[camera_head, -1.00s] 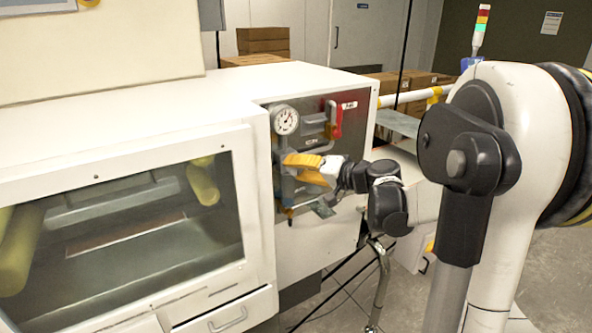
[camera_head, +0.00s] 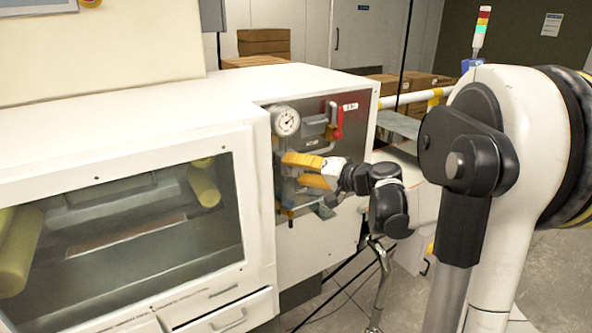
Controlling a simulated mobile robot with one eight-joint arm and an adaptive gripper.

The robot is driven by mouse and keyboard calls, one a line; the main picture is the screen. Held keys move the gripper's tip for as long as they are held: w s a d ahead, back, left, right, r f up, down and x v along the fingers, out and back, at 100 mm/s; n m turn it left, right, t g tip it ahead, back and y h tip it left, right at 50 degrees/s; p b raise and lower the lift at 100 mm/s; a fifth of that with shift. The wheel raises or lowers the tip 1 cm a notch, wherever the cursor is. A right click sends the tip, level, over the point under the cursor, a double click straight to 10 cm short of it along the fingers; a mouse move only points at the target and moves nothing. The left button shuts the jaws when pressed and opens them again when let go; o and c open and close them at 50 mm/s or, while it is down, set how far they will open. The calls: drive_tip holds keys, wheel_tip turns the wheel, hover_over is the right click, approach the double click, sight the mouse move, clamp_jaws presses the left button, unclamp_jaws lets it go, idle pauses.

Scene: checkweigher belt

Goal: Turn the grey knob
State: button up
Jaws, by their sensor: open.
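My gripper (camera_head: 284,169), with orange-yellow fingers, reaches in from the right to the recessed metal panel (camera_head: 352,136) on the white machine. Its fingers are open, one above the other, and point left toward the panel's left part, below the round gauge. I cannot make out the grey knob for certain; the fingers cover that part of the panel. Whether the fingers touch anything there cannot be told.
The white-faced gauge (camera_head: 285,121) sits above the fingers. A red-handled lever (camera_head: 338,122) is at the panel's upper right, with a grey part (camera_head: 313,125) beside it. A windowed cover (camera_head: 120,225) is left. Cardboard boxes (camera_head: 263,42) stand behind.

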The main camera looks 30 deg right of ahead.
drive_tip(key=v, duration=1.2)
drive_tip(key=s+a+f+n+g, duration=0.1)
drive_tip(key=s+a+f+g, duration=0.15)
drive_tip(key=a, duration=0.55)
drive_tip(key=s+a+f+n+g, duration=0.2)
drive_tip(key=a+f+g, duration=0.15)
drive_tip(key=a, duration=0.55)
drive_tip(key=s+a+f+n+h, duration=0.2)
drive_tip(key=s, duration=0.3)
drive_tip(key=s+a+f+n+g+h, duration=0.1)
drive_tip(key=s+a+f+n+h, duration=0.1)
drive_tip(key=s, duration=0.4)
drive_tip(key=shift+a+f+h, duration=0.35)
drive_tip(key=shift+a+h, duration=0.35)
drive_tip(key=shift+h, duration=0.1)
drive_tip(key=shift+s, duration=0.1)
idle(2.4)
